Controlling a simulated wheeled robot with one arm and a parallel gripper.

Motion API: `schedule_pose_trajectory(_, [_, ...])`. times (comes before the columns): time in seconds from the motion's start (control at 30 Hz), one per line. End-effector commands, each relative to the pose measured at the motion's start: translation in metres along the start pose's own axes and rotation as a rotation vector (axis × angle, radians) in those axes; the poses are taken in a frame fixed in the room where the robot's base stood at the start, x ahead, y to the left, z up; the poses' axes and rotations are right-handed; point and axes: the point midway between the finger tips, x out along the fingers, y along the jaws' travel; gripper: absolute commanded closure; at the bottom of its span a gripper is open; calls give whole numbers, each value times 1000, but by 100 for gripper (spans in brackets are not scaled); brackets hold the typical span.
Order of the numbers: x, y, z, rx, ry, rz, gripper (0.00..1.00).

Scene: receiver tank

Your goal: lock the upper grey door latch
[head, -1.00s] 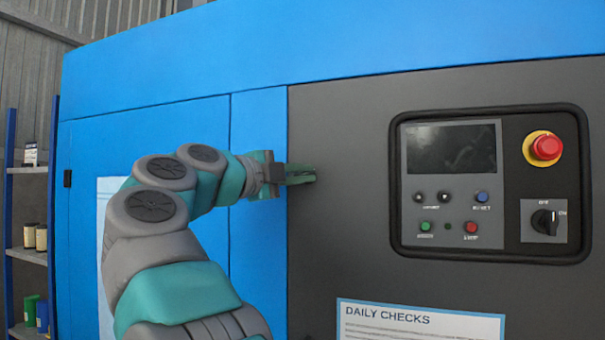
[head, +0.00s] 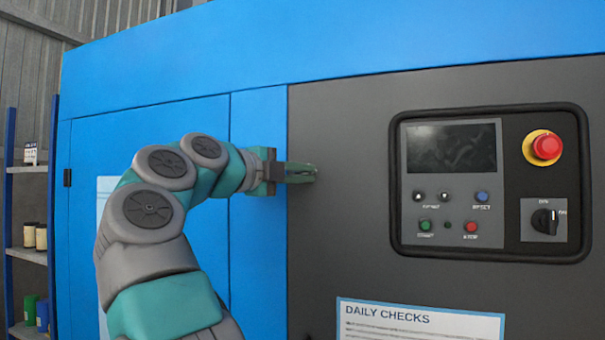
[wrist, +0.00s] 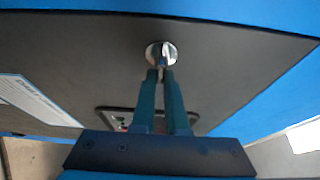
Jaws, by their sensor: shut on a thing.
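The upper grey door latch (wrist: 161,53) is a small round silver piece on the dark grey panel, seen in the wrist view. My gripper (wrist: 162,75) has its two teal fingers closed together on the latch's small raised tab. In the head view, my gripper (head: 303,173) reaches the dark panel near its left edge, beside the blue strip. There the fingers hide most of the latch. I cannot tell the exact angle of the tab.
A control panel (head: 447,250) with a screen, buttons, a red emergency stop (head: 546,147) and a rotary switch (head: 544,221) is right of my gripper. A Daily Checks sheet (head: 420,322) is below. Shelves (head: 28,255) stand at far left.

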Motion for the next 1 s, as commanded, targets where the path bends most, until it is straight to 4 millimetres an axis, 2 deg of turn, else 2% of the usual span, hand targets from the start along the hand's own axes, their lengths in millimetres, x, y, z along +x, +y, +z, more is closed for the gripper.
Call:
schedule_pose_trajectory(0.03, [-1, 1, 5, -3, -10, -2, 100])
schedule_pose_trajectory(0.43, [-2, 0, 5, -2, -12, -3, 100])
schedule_pose_trajectory(0.47, [-2, 0, 5, -1, -13, -3, 85])
schedule_pose_trajectory(0.7, [-1, 0, 4, 0, -9, -2, 59])
schedule_pose_trajectory(1.0, [-1, 0, 1, 2, -4, -1, 59])
